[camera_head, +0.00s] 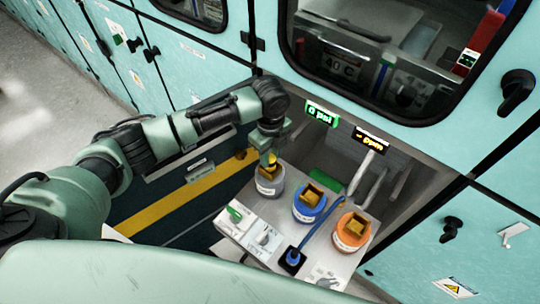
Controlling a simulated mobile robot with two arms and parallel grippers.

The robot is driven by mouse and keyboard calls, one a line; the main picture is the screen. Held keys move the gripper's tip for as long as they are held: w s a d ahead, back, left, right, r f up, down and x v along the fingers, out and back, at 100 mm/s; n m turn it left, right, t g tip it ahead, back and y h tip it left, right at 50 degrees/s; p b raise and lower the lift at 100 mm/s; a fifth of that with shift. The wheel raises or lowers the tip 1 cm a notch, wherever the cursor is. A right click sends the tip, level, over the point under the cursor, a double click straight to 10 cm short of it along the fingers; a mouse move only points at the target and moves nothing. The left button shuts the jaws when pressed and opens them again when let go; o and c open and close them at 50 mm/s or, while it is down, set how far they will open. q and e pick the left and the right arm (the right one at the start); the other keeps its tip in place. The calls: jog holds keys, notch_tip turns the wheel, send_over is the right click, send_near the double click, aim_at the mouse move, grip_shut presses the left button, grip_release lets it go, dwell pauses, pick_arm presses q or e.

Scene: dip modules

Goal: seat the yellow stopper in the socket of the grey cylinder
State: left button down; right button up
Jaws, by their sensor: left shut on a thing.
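The grey cylinder (270,185) stands at the upper left corner of the light panel, with a pale label band around its side. My left gripper (268,157) points down right over its top and is shut on the yellow stopper (272,160). Only a small part of the stopper shows between and below the fingers. The stopper is at the cylinder's top, but I cannot tell how deep it sits in the socket. The gripper and stopper hide the socket. My right gripper is not in view.
A blue cylinder (308,207) and an orange cylinder (350,236) stand to the right, each with a gold square top. A blue lever (318,228) rises from a black base between them. A green switch (235,214) is on the panel's left. Cabinet walls enclose the recess behind.

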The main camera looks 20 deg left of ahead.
aim_at(270, 157)
pick_arm(q)
jog(key=shift+f, duration=0.65)
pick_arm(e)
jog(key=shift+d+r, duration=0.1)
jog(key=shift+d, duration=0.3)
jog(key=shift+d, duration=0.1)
pick_arm(q)
jog(key=shift+f, duration=0.2)
jog(key=c, duration=1)
grip_release()
jog(key=shift+c, duration=0.2)
jog(key=shift+r, duration=0.1)
notch_tip(270, 157, up, 12)
jog(key=b, duration=0.1)
jog(key=shift+b, duration=0.3)
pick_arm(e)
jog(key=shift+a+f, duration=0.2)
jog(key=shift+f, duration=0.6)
pick_arm(q)
jog(key=shift+r, duration=0.1)
